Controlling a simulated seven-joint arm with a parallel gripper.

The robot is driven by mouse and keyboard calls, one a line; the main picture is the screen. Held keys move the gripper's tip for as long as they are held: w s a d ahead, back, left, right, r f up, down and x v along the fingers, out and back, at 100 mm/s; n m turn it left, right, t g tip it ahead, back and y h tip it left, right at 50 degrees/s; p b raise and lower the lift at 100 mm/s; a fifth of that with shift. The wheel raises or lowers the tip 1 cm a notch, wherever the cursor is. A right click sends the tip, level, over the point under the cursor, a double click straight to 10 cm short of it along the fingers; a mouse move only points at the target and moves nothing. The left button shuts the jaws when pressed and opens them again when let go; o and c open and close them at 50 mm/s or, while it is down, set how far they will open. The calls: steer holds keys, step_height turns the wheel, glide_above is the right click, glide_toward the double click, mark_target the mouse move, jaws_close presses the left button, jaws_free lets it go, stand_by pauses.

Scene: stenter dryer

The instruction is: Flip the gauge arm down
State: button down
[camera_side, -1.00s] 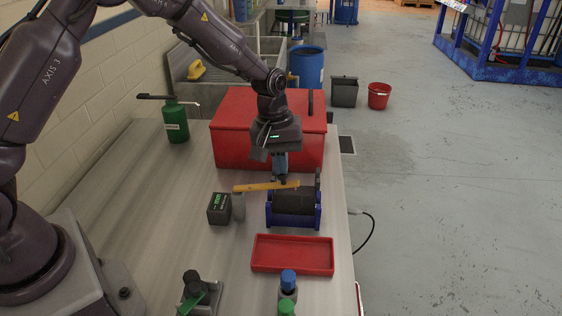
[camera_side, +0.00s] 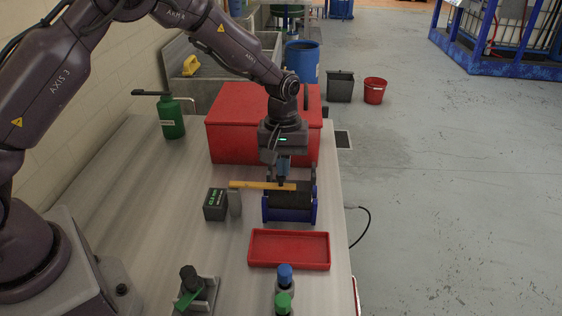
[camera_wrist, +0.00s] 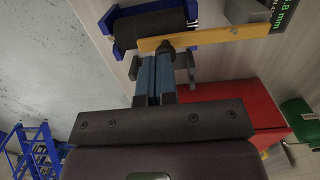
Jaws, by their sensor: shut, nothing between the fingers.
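The gauge arm is a yellow bar (camera_side: 258,185) lying nearly level above a dark roller (camera_side: 287,201) in a blue stand. Its left end meets a grey post (camera_side: 234,203) beside the dark gauge box (camera_side: 214,205). In the wrist view the bar (camera_wrist: 225,34) crosses the roller (camera_wrist: 148,27), with a dark knob (camera_wrist: 166,50) near its free end. My gripper (camera_side: 283,183) is shut and empty, pointing down at this end. In the wrist view my fingers (camera_wrist: 157,62) are right by the knob and seem to touch it. The exact contact is hidden.
A red tray (camera_side: 289,262) lies in front of the roller stand. A large red box (camera_side: 225,137) stands close behind my gripper. A green can (camera_side: 171,118) is at the back left. Bottles with blue and green caps (camera_side: 284,290) stand at the front. The bench's left middle is clear.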

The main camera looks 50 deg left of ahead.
step_height(320, 180, up, 14)
steer(key=w, duration=0.1)
steer(key=s+a+r+m+t, duration=0.1)
steer(key=s+r+m+t, duration=0.1)
steer(key=s, duration=0.7)
steer(key=s+a+r+m+t, duration=0.1)
steer(key=s+r+m, duration=0.3)
steer(key=s, duration=0.5)
steer(key=s+a+r+m+t, duration=0.2)
steer(key=s+r+m, duration=0.1)
steer(key=s, duration=0.6)
steer(key=shift+s+t+y, duration=0.3)
steer(key=shift+t, duration=0.1)
